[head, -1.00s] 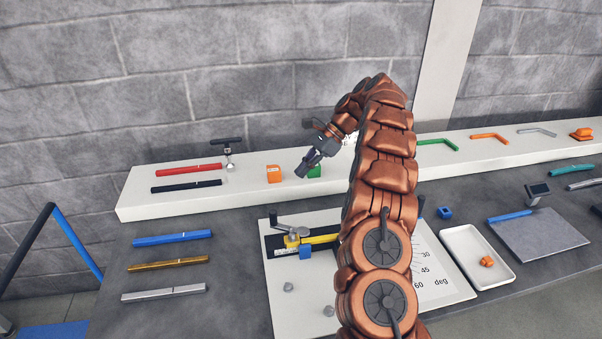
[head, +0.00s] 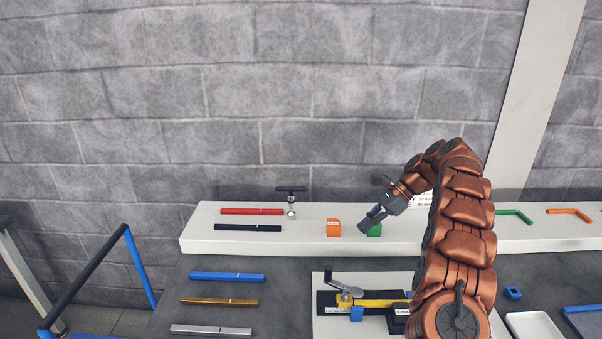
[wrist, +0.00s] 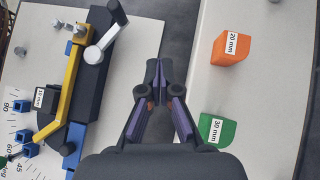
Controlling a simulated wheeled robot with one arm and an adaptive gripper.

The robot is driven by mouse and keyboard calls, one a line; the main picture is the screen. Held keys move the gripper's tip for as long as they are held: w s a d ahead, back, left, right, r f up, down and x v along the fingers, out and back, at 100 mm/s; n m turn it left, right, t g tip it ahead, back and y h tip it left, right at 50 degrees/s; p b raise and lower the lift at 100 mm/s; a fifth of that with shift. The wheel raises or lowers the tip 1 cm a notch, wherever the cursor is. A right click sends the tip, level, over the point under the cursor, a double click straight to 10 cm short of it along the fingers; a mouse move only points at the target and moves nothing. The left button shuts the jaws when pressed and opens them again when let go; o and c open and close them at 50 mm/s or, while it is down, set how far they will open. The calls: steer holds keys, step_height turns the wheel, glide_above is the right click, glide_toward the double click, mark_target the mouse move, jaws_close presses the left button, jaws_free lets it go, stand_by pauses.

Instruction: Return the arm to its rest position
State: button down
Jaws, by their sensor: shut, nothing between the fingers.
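My gripper (head: 366,224) is at the end of my copper-coloured arm, raised over the front edge of the white shelf (head: 310,236). In the wrist view its two fingers (wrist: 158,72) are together with nothing between them. The wrist view shows the orange block (wrist: 230,48), marked 20 mm, and the green block (wrist: 216,129), marked 30 mm, both right of the fingers.
A bending fixture with a yellow bar (head: 385,303) sits on a white board below my gripper. Red (head: 252,211), black (head: 247,228), blue (head: 227,277), gold (head: 219,301) and silver (head: 211,330) strips lie at the left. A blue-and-black rail (head: 138,262) stands at far left.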

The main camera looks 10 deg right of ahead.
steer(key=s+a+r+n+g+h, duration=0.1)
steer(key=s+a+r+n, duration=0.3)
steer(key=s+a, duration=0.35)
steer(key=s+a+r+n+g+h, duration=0.1)
steer(key=s+a+r+n+h, duration=0.15)
steer(key=s+a+r, duration=0.45)
steer(key=s+a+f+n+h, duration=0.1)
steer(key=s+a+n, duration=0.15)
steer(key=s, duration=0.65)
steer(key=s+a+f+n+h, duration=0.2)
steer(key=s+n, duration=0.2)
steer(key=s, duration=0.4)
steer(key=s+d+f+n+h, duration=0.1)
steer(key=s+f+n, duration=0.1)
steer(key=s, duration=0.5)
steer(key=s+d+f+n+h, duration=0.1)
steer(key=s+f+n, duration=0.1)
steer(key=s, duration=0.5)
steer(key=shift+d+f+n, duration=0.3)
steer(key=shift+d+n, duration=0.05)
steer(key=shift+n, duration=0.15)
steer(key=shift+h, duration=0.25)
